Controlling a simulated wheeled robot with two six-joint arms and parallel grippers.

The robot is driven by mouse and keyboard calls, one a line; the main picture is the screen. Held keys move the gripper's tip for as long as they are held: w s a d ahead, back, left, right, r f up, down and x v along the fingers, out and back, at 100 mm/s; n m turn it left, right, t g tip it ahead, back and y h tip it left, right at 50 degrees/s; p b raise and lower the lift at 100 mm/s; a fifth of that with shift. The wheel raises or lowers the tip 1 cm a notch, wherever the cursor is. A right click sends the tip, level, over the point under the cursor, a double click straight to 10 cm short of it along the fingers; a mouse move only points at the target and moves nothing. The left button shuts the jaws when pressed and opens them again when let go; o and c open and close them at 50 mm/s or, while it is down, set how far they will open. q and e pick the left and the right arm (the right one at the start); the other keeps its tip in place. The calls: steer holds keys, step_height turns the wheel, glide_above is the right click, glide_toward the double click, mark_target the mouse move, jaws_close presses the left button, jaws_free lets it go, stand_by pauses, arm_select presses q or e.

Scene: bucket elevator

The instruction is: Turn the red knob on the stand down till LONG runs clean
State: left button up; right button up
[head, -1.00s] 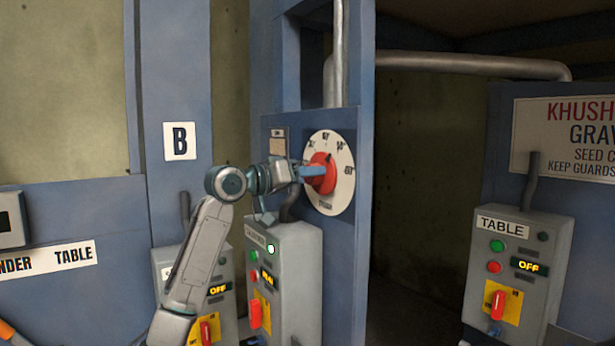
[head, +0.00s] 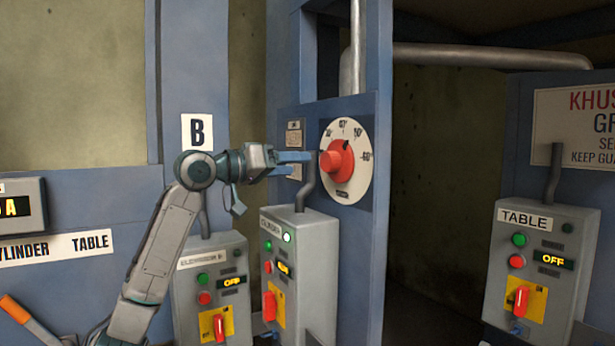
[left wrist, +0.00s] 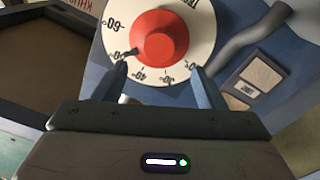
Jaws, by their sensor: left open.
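The red knob (head: 337,161) sits on a white round dial (head: 352,190) on the blue stand (head: 300,117). Its black pointer points up and right, near the 50 mark. In the left wrist view the knob (left wrist: 158,35) is just beyond my fingertips, with the pointer near 50. My left gripper (head: 306,163) is open and empty, just left of the knob, facing it. In the left wrist view its two fingers (left wrist: 159,78) are spread wide, with the knob apart from them. My right gripper is not in view. No outlet labelled LONG shows.
Two grey switch boxes, elevator (head: 212,290) and cylinder (head: 300,270), stand below my left arm. The TABLE box (head: 540,265) reads OFF at the right. A grey conduit (head: 306,188) runs up close to the dial. A dark gap (head: 440,200) lies right of the stand.

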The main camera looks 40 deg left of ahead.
arm_select(q)
steer(key=shift+b+v, duration=0.3)
steer(key=shift+v, duration=0.7)
